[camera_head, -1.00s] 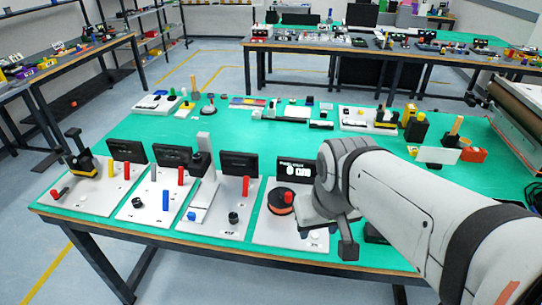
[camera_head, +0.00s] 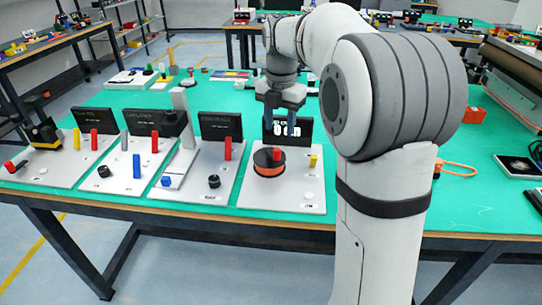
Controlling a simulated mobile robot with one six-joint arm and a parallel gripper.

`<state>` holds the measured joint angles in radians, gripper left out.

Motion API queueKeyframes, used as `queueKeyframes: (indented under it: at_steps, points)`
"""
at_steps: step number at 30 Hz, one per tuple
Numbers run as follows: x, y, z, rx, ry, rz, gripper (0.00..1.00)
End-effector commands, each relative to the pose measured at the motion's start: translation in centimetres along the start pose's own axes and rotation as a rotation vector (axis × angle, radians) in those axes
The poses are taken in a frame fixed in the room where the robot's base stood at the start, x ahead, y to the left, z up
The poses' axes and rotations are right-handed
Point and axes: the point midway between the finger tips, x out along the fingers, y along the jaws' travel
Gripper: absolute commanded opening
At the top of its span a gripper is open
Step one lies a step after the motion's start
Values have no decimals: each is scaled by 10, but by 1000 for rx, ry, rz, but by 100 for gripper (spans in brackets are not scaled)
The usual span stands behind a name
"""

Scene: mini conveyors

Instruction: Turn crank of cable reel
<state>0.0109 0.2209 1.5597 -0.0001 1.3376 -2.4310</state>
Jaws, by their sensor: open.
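The cable reel (camera_head: 268,162) is an orange spool with a dark top, lying flat on a white board (camera_head: 283,195) at the near side of the green table. A small red crank knob (camera_head: 277,155) stands up on its top. My gripper (camera_head: 281,128) is above and behind the reel, fingers pointing down, open and empty. It looks apart from the reel. It partly hides the black display (camera_head: 304,128) at the back of that board, whose digits are only partly readable.
A yellow peg (camera_head: 313,160) and a white button (camera_head: 309,195) are on the reel's board. To the left, several similar boards carry red levers, such as one (camera_head: 228,148), a blue block (camera_head: 166,181) and black knobs (camera_head: 214,181). My arm covers the right of the reel's board.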

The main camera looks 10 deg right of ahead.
Motion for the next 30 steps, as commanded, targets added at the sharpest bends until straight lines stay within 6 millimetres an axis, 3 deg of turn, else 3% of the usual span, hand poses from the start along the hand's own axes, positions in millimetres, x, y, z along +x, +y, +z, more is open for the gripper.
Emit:
queueKeyframes:
  at_steps: [1,8,21,30]
  points:
    - [12,6,6,-71,5,-4,43]
    - [25,16,18,-259,20,-13,43]
    - [87,16,16,-268,22,-14,43]
    - [99,16,16,-268,20,-13,43]
